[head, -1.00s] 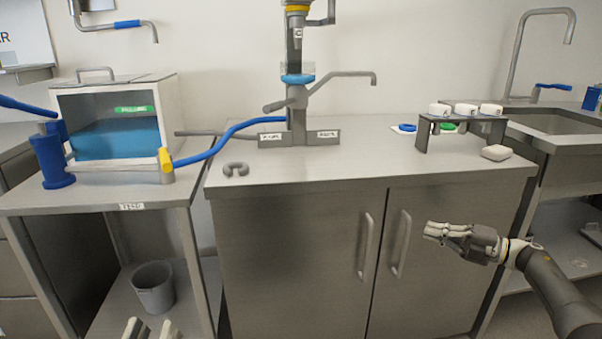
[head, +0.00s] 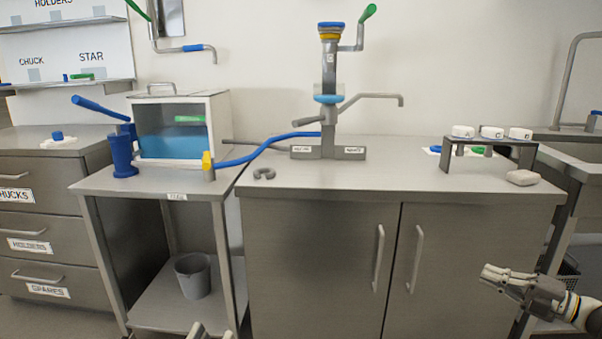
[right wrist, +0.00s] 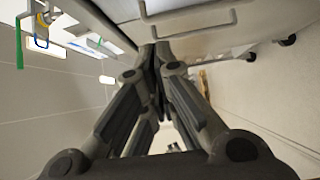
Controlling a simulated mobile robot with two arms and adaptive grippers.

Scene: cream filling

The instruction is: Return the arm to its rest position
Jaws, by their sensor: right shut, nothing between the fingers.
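My right gripper (head: 489,275) is in front of the cabinet at the lower right of the head view, below the counter top. It is shut and empty, and its closed fingers (right wrist: 155,52) also show in the right wrist view. It stands apart from the cabinet doors. Only the fingertips of my left gripper (head: 208,331) show at the bottom edge of the head view, so its jaw state is unclear.
The steel counter (head: 400,178) holds a filling stand (head: 329,120), a grey C-shaped piece (head: 264,173) and a small rack (head: 489,143) with white pieces. A tank (head: 181,125) stands on the left table. A bin (head: 193,276) sits on its lower shelf. Drawers (head: 45,222) stand far left.

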